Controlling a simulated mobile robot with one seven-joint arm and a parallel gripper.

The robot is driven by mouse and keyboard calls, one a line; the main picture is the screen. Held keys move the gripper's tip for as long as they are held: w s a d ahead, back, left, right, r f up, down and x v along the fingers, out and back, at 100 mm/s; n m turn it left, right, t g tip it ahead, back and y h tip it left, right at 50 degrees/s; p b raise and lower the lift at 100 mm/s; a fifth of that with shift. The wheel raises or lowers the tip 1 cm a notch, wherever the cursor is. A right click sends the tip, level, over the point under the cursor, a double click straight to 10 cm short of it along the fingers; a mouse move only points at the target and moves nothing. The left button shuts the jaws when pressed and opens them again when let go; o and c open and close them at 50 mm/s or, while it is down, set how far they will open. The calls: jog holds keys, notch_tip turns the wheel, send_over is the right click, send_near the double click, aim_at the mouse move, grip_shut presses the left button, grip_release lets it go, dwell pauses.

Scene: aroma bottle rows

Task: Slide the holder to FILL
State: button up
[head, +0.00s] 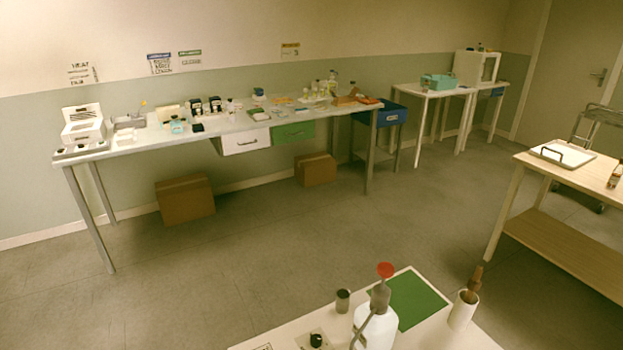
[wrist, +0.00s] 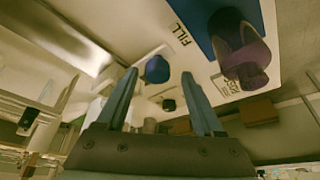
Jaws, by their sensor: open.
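In the wrist view, a white panel bears a FILL label (wrist: 183,35) beside a blue patch (wrist: 197,22). A dark purple rounded piece (wrist: 243,55) stands by the blue patch, to the right of the label; I cannot tell for sure that it is the holder. My gripper (wrist: 159,75) is open, with its two fingers apart and nothing held between them. A round blue knob (wrist: 157,68) shows between the fingertips, and a small black knob (wrist: 168,104) shows lower down; I cannot tell their distance. My gripper does not show in the head view.
In the head view, a near table (head: 268,340) carries a white bottle (head: 375,328) with a red top, a green mat (head: 418,300) and a white cup (head: 462,312). A long cluttered table (head: 130,148) stands along the wall. The floor between is clear.

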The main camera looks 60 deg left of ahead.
jog(key=p+v, duration=0.1)
jog(key=v, duration=1.2)
dwell(0.4)
